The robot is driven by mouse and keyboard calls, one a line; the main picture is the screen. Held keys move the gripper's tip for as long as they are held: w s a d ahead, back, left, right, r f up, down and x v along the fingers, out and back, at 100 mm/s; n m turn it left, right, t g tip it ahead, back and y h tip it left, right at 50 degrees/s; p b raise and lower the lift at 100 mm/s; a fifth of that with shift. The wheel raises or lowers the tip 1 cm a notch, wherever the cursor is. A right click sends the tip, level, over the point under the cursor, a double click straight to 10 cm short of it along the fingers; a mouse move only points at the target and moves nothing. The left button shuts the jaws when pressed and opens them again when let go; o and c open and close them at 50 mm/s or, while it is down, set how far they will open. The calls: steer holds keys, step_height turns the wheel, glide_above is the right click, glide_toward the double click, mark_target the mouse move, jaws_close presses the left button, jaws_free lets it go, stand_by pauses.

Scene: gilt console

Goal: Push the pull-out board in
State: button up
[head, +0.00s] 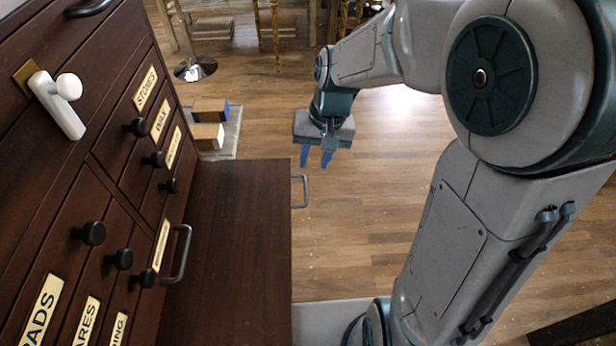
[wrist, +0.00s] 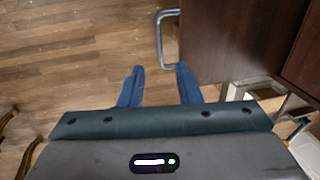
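The pull-out board (head: 235,250) is a dark brown flat panel standing well out from the cabinet front. A grey metal bar handle (head: 300,190) is on its outer edge. My gripper (head: 315,160) is just beyond the far end of the handle, its two blue fingers pointing down, apart and empty. In the wrist view, the board (wrist: 222,40) is at upper right and its handle (wrist: 162,38) lies ahead of the fingertips (wrist: 158,70). I see no contact between the fingers and the handle.
The dark wood cabinet (head: 85,170) fills the left side, with labelled drawers and black knobs. A black bar handle (head: 180,255) and a white lever (head: 58,105) stick out. Small boxes (head: 208,122) lie on a grey mat beyond. Wooden floor (head: 370,210) is open right of the board.

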mark_target(306, 189)
steer(key=f, duration=0.3)
steer(key=a+f, duration=0.1)
steer(key=f, duration=0.4)
steer(key=shift+a+f, duration=0.25)
steer(key=shift+f, duration=0.1)
jaws_close()
